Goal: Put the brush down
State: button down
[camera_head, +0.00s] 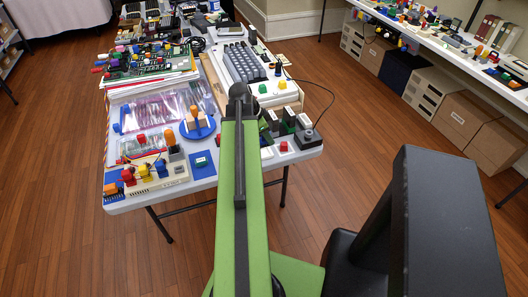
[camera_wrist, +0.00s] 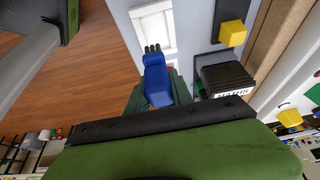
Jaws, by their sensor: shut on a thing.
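The brush (camera_wrist: 157,80) is blue with short black bristles, seen in the wrist view. My gripper (camera_wrist: 158,95) is shut on it, with its dark green jaws on both sides of the blue body. The bristle end points away from my wrist, over a pale tabletop; I cannot tell whether it touches the surface. In the head view my green arm reaches over the near right part of the table (camera_head: 230,203) and hides most of the gripper and the brush.
A black labelled block (camera_wrist: 225,78) and a yellow cap on a grey base (camera_wrist: 232,33) are close to the right of the brush. A white framed piece (camera_wrist: 153,27) lies beyond it. A red-capped piece (camera_head: 283,147) and a black joystick (camera_head: 308,138) stand near the table's right corner.

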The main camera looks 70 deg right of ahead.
aim_at(264, 145)
jog(key=shift+w+a+f, duration=0.1)
jog(key=shift+w+f, duration=0.45)
jog(key=shift+w, duration=0.25)
notch_tip(264, 145, down, 4)
jog(key=b, duration=0.4)
jog(key=shift+f+b, duration=0.15)
jog(key=shift+b, duration=0.2)
jog(key=shift+r, duration=0.25)
jog(key=shift+f, duration=0.2)
jog(key=c, duration=1.1)
grip_release()
